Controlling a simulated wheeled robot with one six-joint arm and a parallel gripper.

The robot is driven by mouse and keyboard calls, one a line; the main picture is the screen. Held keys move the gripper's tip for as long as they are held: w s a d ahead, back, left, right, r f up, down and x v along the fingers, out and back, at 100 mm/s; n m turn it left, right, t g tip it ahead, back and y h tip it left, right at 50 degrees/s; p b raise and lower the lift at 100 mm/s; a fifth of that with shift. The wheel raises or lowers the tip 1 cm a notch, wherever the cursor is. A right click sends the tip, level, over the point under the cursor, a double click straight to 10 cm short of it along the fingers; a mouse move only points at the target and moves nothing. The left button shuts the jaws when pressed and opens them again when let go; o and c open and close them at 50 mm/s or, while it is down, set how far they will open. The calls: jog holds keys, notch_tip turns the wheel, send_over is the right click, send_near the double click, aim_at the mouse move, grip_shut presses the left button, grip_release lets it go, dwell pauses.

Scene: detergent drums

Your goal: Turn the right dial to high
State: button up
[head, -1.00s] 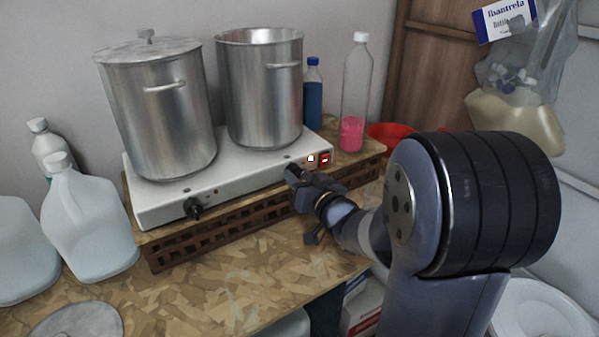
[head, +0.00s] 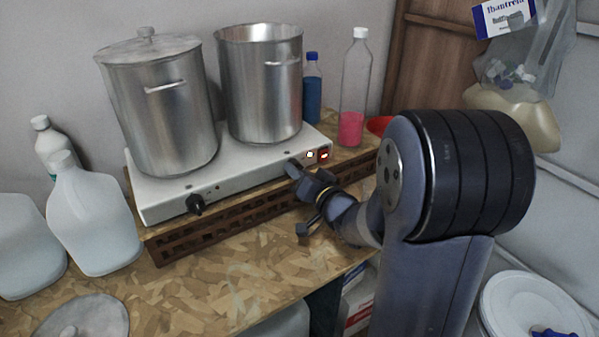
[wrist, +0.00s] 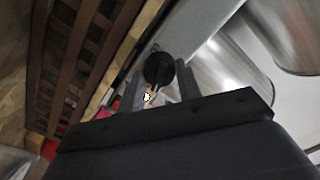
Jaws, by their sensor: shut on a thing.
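The white double hotplate (head: 240,185) stands on a wooden crate. Its right dial is hidden behind my gripper (head: 294,169) in the head view. The wrist view shows the round black right dial (wrist: 158,68) between the two fingers of my gripper (wrist: 160,80), which is shut on it. The dial's pointer setting cannot be read. The left dial (head: 195,204) is black and stands free at the left of the front panel. A lit indicator (head: 310,154) and a red switch (head: 324,154) sit right of the right dial.
A lidded pot (head: 165,110) and an open pot (head: 262,90) stand on the hotplate. The slatted crate (head: 180,245) lies under it on the chipboard table (head: 215,285). White jugs (head: 95,220) stand at left, a blue bottle (head: 312,92) and a pink-filled bottle (head: 351,128) behind right.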

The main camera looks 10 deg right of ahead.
jog(key=o, duration=1)
jog(key=b+v, duration=0.1)
jog(key=v, duration=1)
jog(key=shift+w, duration=0.1)
jog(key=p+x, duration=0.1)
jog(key=x, duration=0.9)
jog(key=shift+w+a, duration=0.15)
jog(key=shift+w, duration=0.25)
jog(key=shift+s, duration=0.1)
